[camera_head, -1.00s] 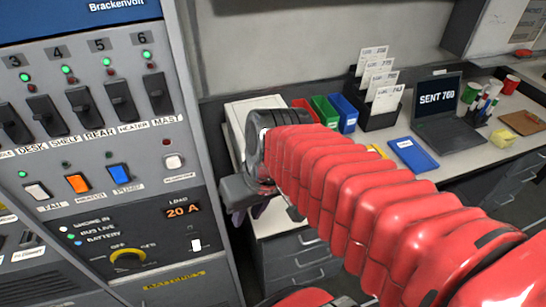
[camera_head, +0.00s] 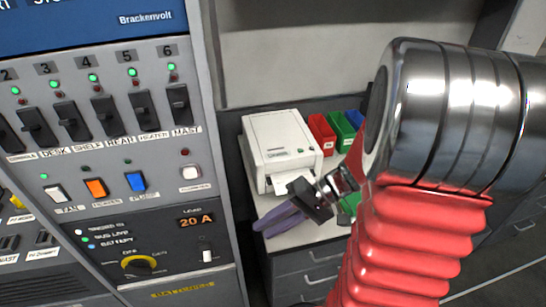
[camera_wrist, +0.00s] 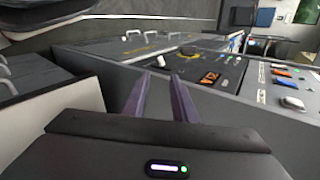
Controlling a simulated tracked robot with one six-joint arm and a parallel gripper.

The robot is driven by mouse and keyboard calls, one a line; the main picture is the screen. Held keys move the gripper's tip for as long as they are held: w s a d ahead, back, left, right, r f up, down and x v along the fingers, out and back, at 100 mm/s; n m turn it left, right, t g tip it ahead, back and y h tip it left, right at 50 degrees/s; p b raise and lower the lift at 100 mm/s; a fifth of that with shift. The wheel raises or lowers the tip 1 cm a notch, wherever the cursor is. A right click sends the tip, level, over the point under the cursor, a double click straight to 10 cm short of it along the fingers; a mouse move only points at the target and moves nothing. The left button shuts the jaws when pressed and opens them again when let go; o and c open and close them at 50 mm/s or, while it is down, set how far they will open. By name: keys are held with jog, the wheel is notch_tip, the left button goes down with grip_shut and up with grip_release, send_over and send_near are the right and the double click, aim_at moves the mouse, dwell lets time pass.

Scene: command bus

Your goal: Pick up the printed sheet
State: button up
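A white printer (camera_head: 275,140) stands on the desk, right of the control panel. A small white printed sheet (camera_head: 292,184) sticks out of its front, partly covered by my gripper's wrist. My gripper (camera_head: 262,226) has purple fingers pointing left, in front of and below the sheet in the picture, toward the panel. In the wrist view, my gripper (camera_wrist: 158,78) shows two fingers apart with a gap between them and nothing held. I cannot make out the sheet in the wrist view.
The control panel (camera_head: 100,150) with switches stands close on the left of my fingers. Red (camera_head: 321,133) and green (camera_head: 341,132) bins stand right of the printer. Grey drawers (camera_head: 310,262) are below the desk. My red arm hides the right of the desk.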

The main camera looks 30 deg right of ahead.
jog(key=d+f+m+t+h, duration=0.2)
jog(key=d+t, duration=0.3)
jog(key=d, duration=0.3)
jog(key=d+f+m+t+h, duration=0.2)
jog(key=d+f+m+t, duration=0.2)
jog(key=d, duration=0.4)
jog(key=d+f+m+t+h, duration=0.2)
jog(key=d+f+m+t, duration=0.2)
jog(key=d, duration=0.4)
jog(key=shift+s+f+m+t, duration=0.15)
jog(key=shift+f+m+t, duration=0.15)
jog(key=shift+t, duration=0.5)
jog(key=x, duration=0.7)
jog(key=shift+w, duration=0.3)
jog(key=shift+w+a, duration=0.15)
jog(key=shift+w, duration=0.4)
jog(key=shift+w, duration=0.1)
jog(key=shift+x, duration=2.5)
